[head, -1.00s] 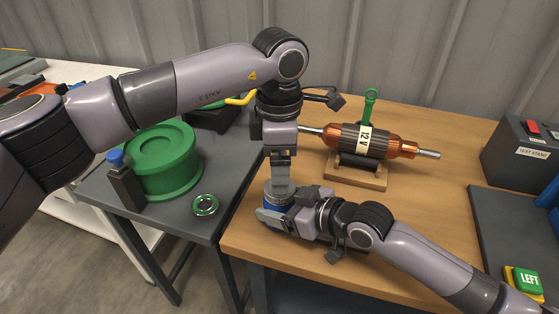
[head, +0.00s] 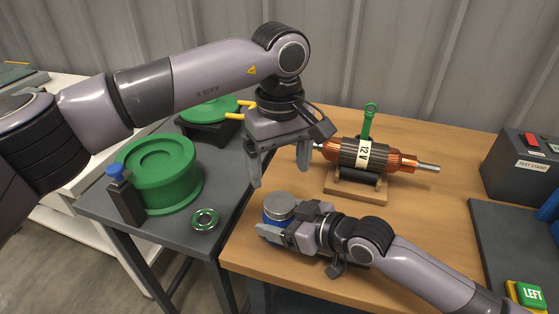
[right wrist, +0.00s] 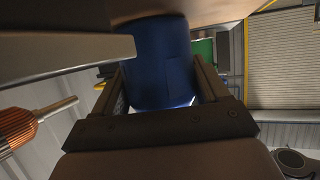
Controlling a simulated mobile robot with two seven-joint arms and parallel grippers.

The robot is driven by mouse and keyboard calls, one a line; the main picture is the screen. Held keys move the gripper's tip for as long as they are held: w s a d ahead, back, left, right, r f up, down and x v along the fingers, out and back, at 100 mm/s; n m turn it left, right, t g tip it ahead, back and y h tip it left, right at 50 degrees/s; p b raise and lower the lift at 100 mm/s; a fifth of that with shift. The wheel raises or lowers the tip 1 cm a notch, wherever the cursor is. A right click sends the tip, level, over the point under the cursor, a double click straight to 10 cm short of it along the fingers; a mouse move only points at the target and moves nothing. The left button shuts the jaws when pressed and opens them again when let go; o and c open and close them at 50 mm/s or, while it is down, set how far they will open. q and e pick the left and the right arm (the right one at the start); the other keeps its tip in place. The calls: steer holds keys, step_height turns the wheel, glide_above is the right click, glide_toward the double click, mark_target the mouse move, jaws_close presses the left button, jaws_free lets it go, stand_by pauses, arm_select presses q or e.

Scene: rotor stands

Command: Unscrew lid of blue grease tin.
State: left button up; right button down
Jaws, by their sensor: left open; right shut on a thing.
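The blue grease tin (head: 270,219) stands on the wooden table near its front left corner, with its grey round lid (head: 279,204) on top. My right gripper (head: 273,234) is shut around the tin's blue body, low and from the right. In the right wrist view the blue tin (right wrist: 157,62) fills the space between the fingers. My left gripper (head: 281,176) is open and empty above the tin, its fingers pointing down and apart from the lid. Whether the lid's thread is loose cannot be seen.
A copper rotor (head: 365,153) rests on a wooden stand behind. A large green drum (head: 160,175), a dark bottle (head: 124,196) with a blue cap and a ring (head: 205,220) are on the grey table at left. A test stand box (head: 522,160) is at right.

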mark_target(280, 202)
arm_select(q)
step_height(280, 202, down, 8)
steer(key=shift+r, duration=0.2)
steer(key=c, duration=1.1)
steer(key=n, duration=1.3)
steer(key=o, duration=1.2)
